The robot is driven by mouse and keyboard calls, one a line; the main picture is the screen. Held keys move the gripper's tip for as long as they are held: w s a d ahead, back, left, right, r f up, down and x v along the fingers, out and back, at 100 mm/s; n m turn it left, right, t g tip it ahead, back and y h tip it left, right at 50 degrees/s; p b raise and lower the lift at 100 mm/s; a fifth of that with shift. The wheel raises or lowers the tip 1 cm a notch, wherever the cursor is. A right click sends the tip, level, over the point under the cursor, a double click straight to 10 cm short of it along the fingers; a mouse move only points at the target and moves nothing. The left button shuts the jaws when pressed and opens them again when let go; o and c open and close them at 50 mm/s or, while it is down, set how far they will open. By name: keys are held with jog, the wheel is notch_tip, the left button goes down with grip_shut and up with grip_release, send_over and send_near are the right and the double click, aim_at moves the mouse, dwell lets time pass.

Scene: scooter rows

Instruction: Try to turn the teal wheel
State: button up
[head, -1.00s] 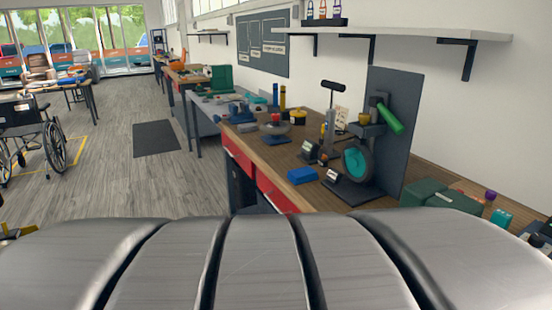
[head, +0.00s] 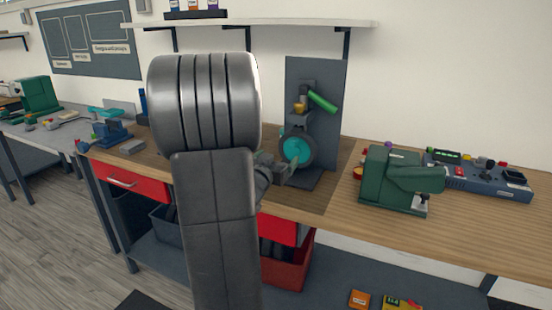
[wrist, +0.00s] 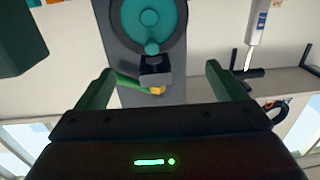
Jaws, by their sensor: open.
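The teal wheel (head: 297,148) has a dark tyre and is mounted on a dark stand with an upright back panel (head: 331,90) on the wooden workbench. A green handle (head: 322,102) and a small yellow part (head: 300,106) sit above it. In the wrist view, which looks upside down, the teal wheel (wrist: 162,12) is at the top, cut by the frame edge. My gripper (wrist: 158,67) is open there, with nothing between its fingers, and apart from the wheel. In the head view my arm hides most of the gripper, just left of the wheel.
A wall shelf (head: 285,22) runs above. Red drawers (head: 133,182) are below the bench top. Bare bench lies at the far right.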

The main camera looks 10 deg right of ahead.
aim_at(293, 144)
jog(key=shift+m+h, duration=0.4)
jog(key=shift+h, duration=0.1)
jog(key=shift+s+d+p+x, duration=0.1)
jog(key=shift+d+p+x, duration=0.1)
jog(key=shift+x, duration=2.55)
jog(key=shift+s+d+p+x, duration=0.1)
jog(key=shift+p+x, duration=0.1)
jog(key=shift+x, duration=2.55)
jog(key=shift+r, duration=0.1)
jog(key=shift+c, duration=0.2)
jog(key=c, duration=1.9)
jog(key=shift+w+a, duration=0.1)
jog(key=shift+r, duration=0.1)
jog(key=o, duration=2.1)
jog(key=shift+d, duration=0.2)
